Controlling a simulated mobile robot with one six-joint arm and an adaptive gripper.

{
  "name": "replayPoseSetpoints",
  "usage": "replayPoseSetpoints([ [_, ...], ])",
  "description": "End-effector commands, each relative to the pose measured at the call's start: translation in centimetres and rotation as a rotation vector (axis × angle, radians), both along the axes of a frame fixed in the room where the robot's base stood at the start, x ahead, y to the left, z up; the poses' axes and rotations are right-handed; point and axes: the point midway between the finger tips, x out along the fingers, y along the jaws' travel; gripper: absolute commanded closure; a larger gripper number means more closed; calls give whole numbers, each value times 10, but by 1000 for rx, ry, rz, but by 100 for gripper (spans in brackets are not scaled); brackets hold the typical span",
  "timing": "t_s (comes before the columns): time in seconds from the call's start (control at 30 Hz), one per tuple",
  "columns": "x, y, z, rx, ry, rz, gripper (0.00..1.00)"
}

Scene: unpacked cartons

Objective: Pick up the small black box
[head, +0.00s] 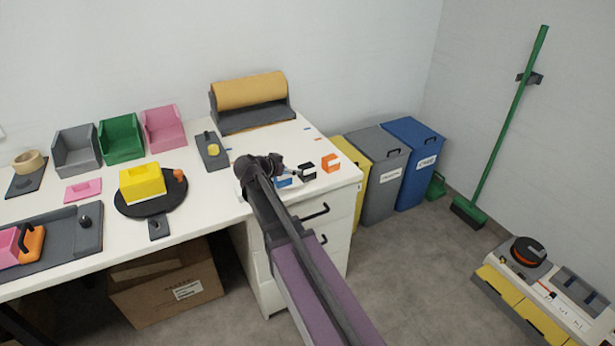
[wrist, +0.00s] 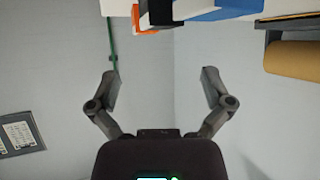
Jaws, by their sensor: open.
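The small black box (head: 306,171) stands near the right end of the white worktable, between a blue-and-white box (head: 284,182) and an orange box (head: 331,162). In the wrist view the black box (wrist: 162,12) shows at the top edge, partly cut off, with the orange box (wrist: 118,20) to its left and the blue-and-white box (wrist: 236,5) to its right. My gripper (head: 262,163) is at the table's right part, left of the boxes in the head view. In the wrist view its fingers (wrist: 162,84) are spread, with nothing between them.
A tan paper roll (head: 250,91) stands on the table behind my gripper. A grey holder (head: 211,155), a yellow box on a black turntable (head: 150,208) and several coloured bins lie left. Blue, grey and yellow waste bins stand right of the table.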

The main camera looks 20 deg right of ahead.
Motion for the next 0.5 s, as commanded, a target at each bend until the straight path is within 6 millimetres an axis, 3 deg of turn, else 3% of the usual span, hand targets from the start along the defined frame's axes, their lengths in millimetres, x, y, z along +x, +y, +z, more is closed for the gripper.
replayPoseSetpoints([
  [0.2, 11, -23, -16, 1, 1, -1, 0],
  [0.5, 13, -29, -17, 0, 0, 0, 0],
])
